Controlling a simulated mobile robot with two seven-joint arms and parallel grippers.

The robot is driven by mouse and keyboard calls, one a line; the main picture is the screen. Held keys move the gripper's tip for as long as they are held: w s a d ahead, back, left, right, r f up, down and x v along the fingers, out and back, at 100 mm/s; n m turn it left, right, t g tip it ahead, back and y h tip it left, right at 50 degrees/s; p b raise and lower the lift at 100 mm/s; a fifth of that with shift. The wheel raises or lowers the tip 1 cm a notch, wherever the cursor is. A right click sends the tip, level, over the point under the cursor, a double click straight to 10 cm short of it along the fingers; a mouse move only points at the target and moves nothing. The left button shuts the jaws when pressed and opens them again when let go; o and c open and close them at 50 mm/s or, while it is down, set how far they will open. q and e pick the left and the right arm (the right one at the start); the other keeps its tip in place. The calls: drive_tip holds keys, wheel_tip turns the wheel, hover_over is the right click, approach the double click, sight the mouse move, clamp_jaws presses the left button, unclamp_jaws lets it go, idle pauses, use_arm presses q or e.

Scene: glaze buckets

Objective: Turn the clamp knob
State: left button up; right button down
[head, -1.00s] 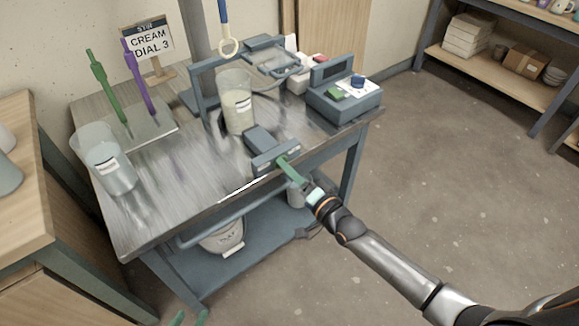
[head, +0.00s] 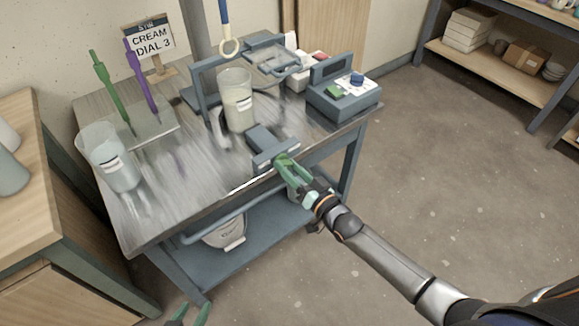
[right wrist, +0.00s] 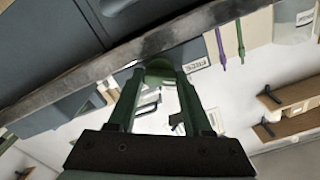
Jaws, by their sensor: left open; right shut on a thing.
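The grey clamp (head: 262,143) sits at the front edge of the metal-topped cart. My right gripper (head: 284,160) reaches its front face, with its green fingers closed around the round green clamp knob (right wrist: 160,70). The knob shows between the fingertips in the right wrist view; in the head view the fingers mostly hide it. My left gripper (head: 188,314) is at the bottom edge of the head view, low in front of the cart, open and empty, and partly cut off.
A beaker of cream liquid (head: 238,112) stands behind the clamp. A clear pitcher (head: 112,165) is at the left of the cart top (head: 160,205). A control box (head: 343,103) with a blue dial and green button is at the right. Floor at the right is clear.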

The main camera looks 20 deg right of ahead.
idle(0.4)
drive_tip(key=shift+c, duration=1.6)
unclamp_jaws()
drive_tip(key=p+v, duration=0.1)
drive_tip(key=v, duration=1.1)
drive_tip(key=shift+s+p, duration=0.25)
drive_tip(key=shift+p, duration=0.15)
